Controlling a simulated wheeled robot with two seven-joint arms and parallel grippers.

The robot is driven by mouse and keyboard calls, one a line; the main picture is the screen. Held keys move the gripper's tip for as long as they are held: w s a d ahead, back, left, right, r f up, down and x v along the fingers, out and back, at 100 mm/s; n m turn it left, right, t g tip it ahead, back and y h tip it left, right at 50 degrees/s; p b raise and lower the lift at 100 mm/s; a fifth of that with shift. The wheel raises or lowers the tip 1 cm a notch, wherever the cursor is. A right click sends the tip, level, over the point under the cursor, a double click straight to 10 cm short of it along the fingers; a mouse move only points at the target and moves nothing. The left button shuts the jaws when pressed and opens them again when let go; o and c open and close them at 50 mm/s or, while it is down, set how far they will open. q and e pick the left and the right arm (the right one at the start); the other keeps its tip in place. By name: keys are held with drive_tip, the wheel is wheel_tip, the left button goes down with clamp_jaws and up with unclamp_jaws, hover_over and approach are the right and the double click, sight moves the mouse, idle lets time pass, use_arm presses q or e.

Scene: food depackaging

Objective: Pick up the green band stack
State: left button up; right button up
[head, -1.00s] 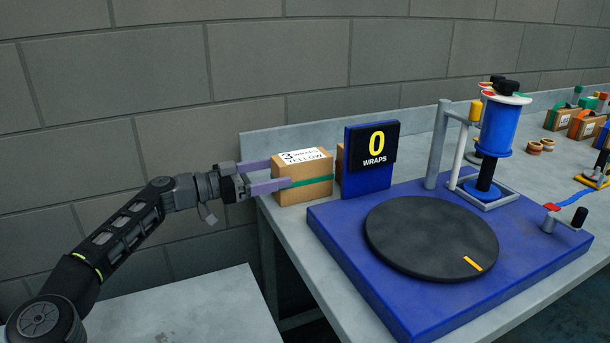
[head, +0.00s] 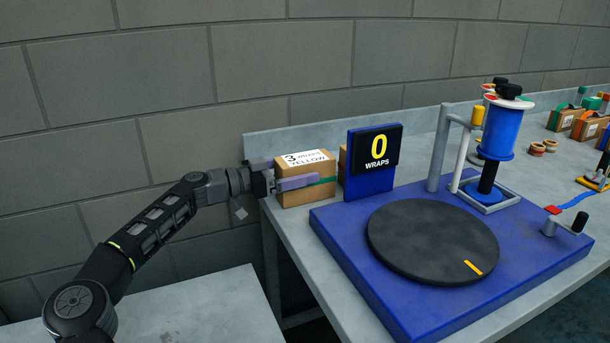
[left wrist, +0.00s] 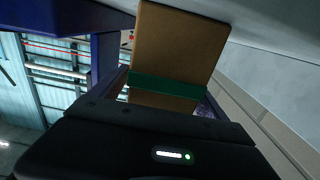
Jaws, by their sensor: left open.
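The green band stack is a brown cardboard box (head: 300,168) with a green band (head: 328,181) around it and a white label reading "3 wraps yellow". It stands on the left end of the grey bench. My left gripper (head: 297,179) is open, with its purple near finger alongside the front of the box; the far finger is hidden. In the left wrist view the box (left wrist: 180,45) with its green band (left wrist: 165,86) lies ahead, between the finger edges. I cannot tell whether the fingers touch it. My right gripper is not in view.
A blue counter sign (head: 372,165) showing "0 wraps" stands just right of the box. The blue turntable base (head: 345,235) with a black disc (head: 432,240) and film post fills the middle of the bench. A block wall stands behind. More banded boxes (head: 562,119) stand far right.

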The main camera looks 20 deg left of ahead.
use_arm(q)
drive_tip(key=shift+x, duration=0.85)
clamp_jaws()
idle(0.7)
drive_tip(key=shift+r, duration=0.1)
wheel_tip(320, 180, up, 10)
drive_tip(key=shift+f, duration=0.1)
idle(0.4)
idle(0.4)
